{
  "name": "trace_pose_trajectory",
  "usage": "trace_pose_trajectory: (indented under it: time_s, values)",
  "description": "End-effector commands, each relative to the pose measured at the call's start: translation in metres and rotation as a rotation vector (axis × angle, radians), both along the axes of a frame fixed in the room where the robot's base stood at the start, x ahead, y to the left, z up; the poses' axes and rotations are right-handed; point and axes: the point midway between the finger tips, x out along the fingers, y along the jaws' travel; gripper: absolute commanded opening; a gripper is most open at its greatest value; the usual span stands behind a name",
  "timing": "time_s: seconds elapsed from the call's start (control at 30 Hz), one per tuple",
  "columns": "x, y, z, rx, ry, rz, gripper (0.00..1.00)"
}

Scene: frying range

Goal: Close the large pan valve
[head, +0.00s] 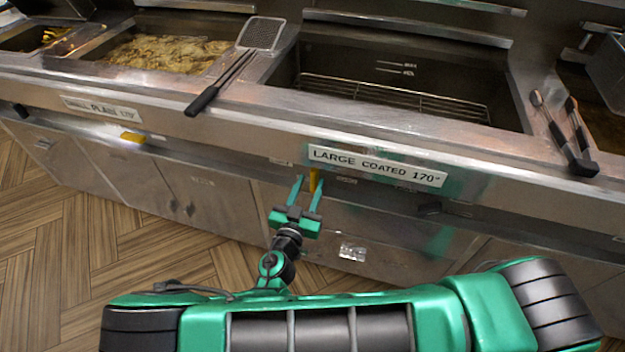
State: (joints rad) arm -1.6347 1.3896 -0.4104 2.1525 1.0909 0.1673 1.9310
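The large pan valve shows as a yellow handle (313,178) under the front ledge, just below the left end of the "LARGE COATED 170°" label (377,167). The handle stands roughly upright, pointing down. My green gripper (308,184) is open in front of it, with one finger to the left of the handle and the other at its right side. The handle appears between the fingertips, nearer the right one. I cannot tell whether a finger touches it. The valve body behind the handle is hidden.
Another yellow handle (132,137) lies sideways under the "SMALL PLAIN" label (101,108). The large fryer pan (400,75) holds a wire rack. A skimmer (262,34) and tongs (565,135) lie on the counter. Cabinet doors (212,190) stand below; wooden floor (40,250) is free at left.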

Motion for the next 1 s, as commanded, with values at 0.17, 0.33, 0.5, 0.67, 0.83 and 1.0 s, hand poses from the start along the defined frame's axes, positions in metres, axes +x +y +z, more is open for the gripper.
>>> trace_pose_trajectory:
  time_s: [0.17,0.33,0.5,0.67,0.83,1.0]
  values:
    - [0.016,-0.006,0.000,0.001,0.000,-0.001,0.36]
    - [0.021,-0.007,0.000,0.000,0.001,0.000,0.36]
    - [0.021,-0.008,0.000,0.000,0.001,0.000,0.36]
    - [0.021,-0.008,0.000,0.000,0.001,0.000,0.07]
    - [0.021,-0.008,0.000,-0.001,0.001,-0.001,0.00]
    - [0.021,-0.008,0.000,-0.018,0.007,-0.001,0.00]
